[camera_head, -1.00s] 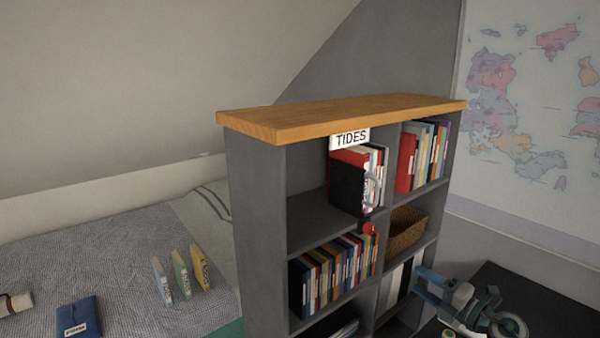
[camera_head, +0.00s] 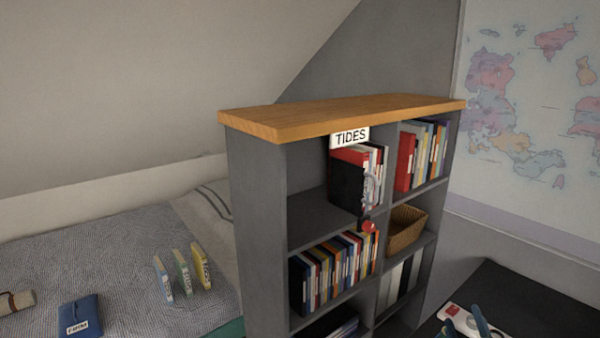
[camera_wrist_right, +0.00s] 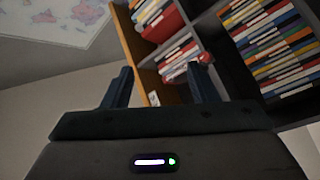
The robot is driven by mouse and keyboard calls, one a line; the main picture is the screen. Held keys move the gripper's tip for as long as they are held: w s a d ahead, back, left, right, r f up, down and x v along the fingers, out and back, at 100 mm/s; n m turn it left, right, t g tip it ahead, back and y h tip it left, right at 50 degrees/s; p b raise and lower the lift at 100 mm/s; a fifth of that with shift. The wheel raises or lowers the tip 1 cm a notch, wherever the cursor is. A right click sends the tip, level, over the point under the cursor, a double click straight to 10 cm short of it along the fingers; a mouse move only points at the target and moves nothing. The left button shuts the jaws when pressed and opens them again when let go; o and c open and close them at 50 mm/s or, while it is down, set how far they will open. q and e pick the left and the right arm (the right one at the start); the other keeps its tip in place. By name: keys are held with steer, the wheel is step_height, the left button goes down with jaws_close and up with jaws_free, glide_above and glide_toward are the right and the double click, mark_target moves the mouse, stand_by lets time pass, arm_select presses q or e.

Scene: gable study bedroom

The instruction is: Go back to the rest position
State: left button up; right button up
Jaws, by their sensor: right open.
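My right gripper (camera_head: 464,323) shows at the bottom right edge of the head view, with only its blue-grey finger ends in frame. In the right wrist view my right gripper (camera_wrist_right: 163,82) is open, with nothing between its two fingers. It is apart from the grey bookshelf (camera_head: 258,220), which shows beyond it. My left gripper is in neither view.
The bookshelf has a wooden top (camera_head: 340,113), a TIDES label (camera_head: 350,137), books and a wicker basket (camera_head: 405,236). A dark desk (camera_head: 535,300) stands at right. A bed (camera_head: 100,250) at left holds three upright booklets and a blue pouch (camera_head: 81,314).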

steer(key=s+f+m+g+h, duration=0.2)
steer(key=s+f+m+g, duration=0.6)
steer(key=s+f, duration=0.55)
steer(key=s+a+f+g+y, duration=0.2)
steer(key=s+a+g, duration=0.2)
steer(key=s, duration=0.5)
steer(key=s+a+f+g+y, duration=0.2)
steer(key=s+a+g, duration=0.2)
steer(key=s, duration=0.5)
step_height(320, 180, down, 30)
steer(key=d+g, duration=0.2)
steer(key=d, duration=0.1)
steer(key=s+d+f, duration=0.1)
steer(key=s+f, duration=1.7)
steer(key=f, duration=0.1)
steer(key=shift+s+f+g, duration=0.15)
steer(key=shift+f+g, duration=0.2)
steer(key=shift+g, duration=0.05)
